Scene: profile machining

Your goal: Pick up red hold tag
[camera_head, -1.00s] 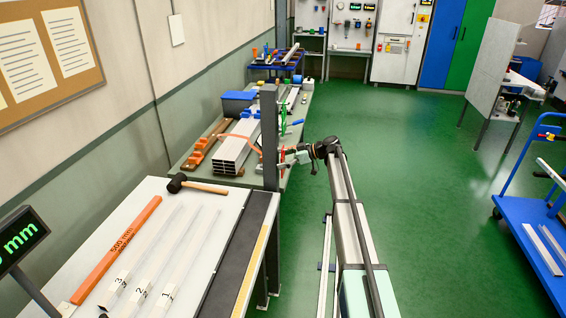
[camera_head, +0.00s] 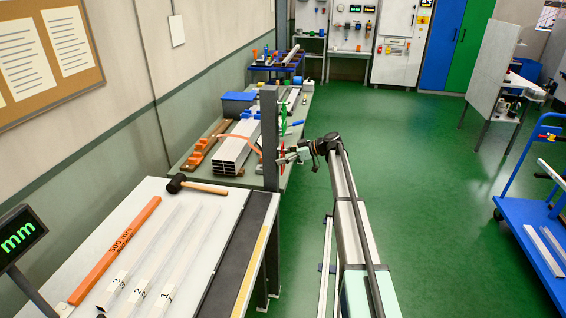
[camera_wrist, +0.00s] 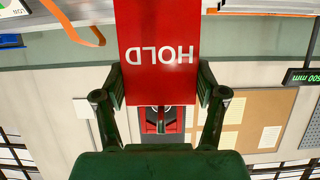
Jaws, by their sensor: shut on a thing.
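The red hold tag (camera_wrist: 158,30) fills the top middle of the wrist view, with the word HOLD upside down on its face. My gripper (camera_wrist: 160,85) is shut on it, with one green-padded finger against each side edge. In the head view my gripper (camera_head: 284,158) is small, beside the dark post at the near right end of the green-topped bench. The tag is too small and partly hidden there to make out clearly.
A dark upright post (camera_head: 269,130) stands just left of my gripper. Square aluminium profiles (camera_head: 238,148) with an orange strap lie on the bench behind it. The near white table (camera_head: 100,215) holds a mallet (camera_head: 195,185). The green floor (camera_head: 410,160) to the right is open.

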